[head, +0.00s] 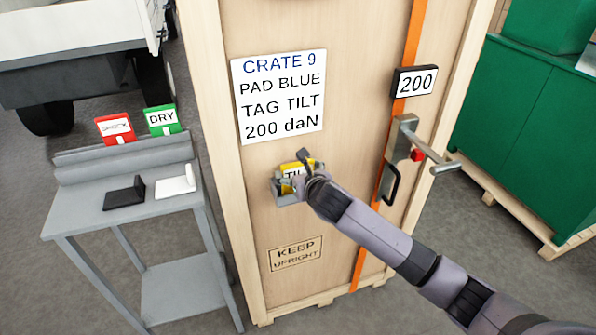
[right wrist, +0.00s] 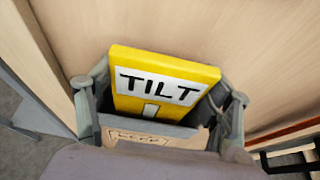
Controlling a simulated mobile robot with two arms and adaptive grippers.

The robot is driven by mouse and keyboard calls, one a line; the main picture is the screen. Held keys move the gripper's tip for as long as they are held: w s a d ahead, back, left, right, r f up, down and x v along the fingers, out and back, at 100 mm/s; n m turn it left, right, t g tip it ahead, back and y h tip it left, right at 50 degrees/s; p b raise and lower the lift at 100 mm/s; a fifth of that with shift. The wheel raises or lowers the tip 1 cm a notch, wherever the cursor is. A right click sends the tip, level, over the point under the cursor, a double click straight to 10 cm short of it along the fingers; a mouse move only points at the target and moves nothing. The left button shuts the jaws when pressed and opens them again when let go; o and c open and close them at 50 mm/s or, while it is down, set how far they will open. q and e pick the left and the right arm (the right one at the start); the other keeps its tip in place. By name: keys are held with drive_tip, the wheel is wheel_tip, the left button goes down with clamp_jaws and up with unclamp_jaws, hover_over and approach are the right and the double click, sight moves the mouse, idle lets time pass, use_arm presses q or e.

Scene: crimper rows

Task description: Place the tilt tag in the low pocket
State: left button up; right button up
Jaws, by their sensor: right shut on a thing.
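The yellow tilt tag (head: 290,168) is at the small grey pocket (head: 279,193) on the crate front, below the printed sign. In the right wrist view the tag (right wrist: 165,75) shows its white TILT label upright and facing the camera. My right gripper (head: 299,175) is shut on the tag, with one finger at each side of it. The tag's lower part is hidden, so I cannot tell how deep it sits in the pocket. My left gripper is not in view.
A grey stand (head: 95,212) at left holds a red SHOCK tag (head: 115,128), a green DRY tag (head: 162,119), a black pad (head: 125,193) and a white pad (head: 176,184). A latch handle (head: 432,160), orange strap (head: 411,45) and 200 plate (head: 416,81) are right of the pocket.

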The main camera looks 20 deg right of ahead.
drive_tip(key=o, duration=1.2)
drive_tip(key=shift+f, duration=0.15)
drive_tip(key=shift+c, duration=0.2)
drive_tip(key=b+v, duration=0.1)
drive_tip(key=v, duration=1.1)
drive_tip(key=shift+r, duration=0.2)
